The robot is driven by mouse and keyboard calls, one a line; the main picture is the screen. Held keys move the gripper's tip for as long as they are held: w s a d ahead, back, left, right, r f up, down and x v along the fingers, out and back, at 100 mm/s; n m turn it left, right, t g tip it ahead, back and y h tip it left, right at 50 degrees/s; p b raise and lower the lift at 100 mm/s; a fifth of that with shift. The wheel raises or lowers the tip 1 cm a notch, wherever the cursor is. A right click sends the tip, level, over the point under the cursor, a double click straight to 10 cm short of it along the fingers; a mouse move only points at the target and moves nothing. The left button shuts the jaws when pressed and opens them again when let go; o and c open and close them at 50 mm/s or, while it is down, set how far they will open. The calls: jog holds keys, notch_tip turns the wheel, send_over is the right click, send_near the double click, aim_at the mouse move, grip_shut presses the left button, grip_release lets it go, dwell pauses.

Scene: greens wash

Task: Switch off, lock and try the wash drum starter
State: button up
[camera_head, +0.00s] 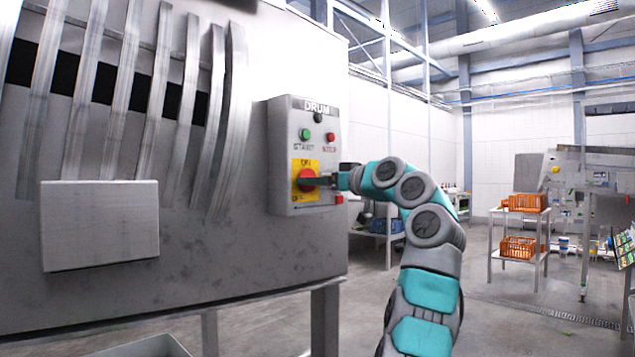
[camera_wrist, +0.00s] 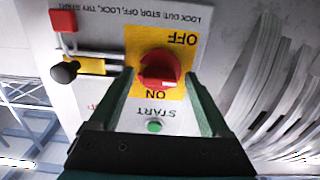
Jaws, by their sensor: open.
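The grey starter box (camera_head: 303,218) marked DRUM is fixed to the drum's steel side. Its red rotary switch (camera_head: 306,180) sits on a yellow plate, with ON above it. In the wrist view, upside down, the switch (camera_wrist: 160,68) lies between OFF and ON; I cannot tell its setting. My gripper (camera_head: 320,181) is open at the switch, its fingers (camera_wrist: 158,84) on either side of it; contact is unclear. The green START button (camera_head: 305,134) and red STOP button (camera_head: 331,137) are above. A red padlock (camera_wrist: 63,20) is beside a black-knobbed bolt (camera_wrist: 67,72). A dark lamp (camera_head: 318,117) tops the box.
A grey panel (camera_head: 100,225) juts from the drum housing at left. Behind my arm stands a table with a blue crate (camera_head: 384,226). A rack with orange crates (camera_head: 518,246) stands at right. Floor between is open.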

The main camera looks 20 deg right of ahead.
jog(key=shift+s, duration=0.15)
jog(key=b+v, duration=0.2)
jog(key=v, duration=0.5)
jog(key=shift+s+d, duration=0.15)
jog(key=shift+s, duration=0.1)
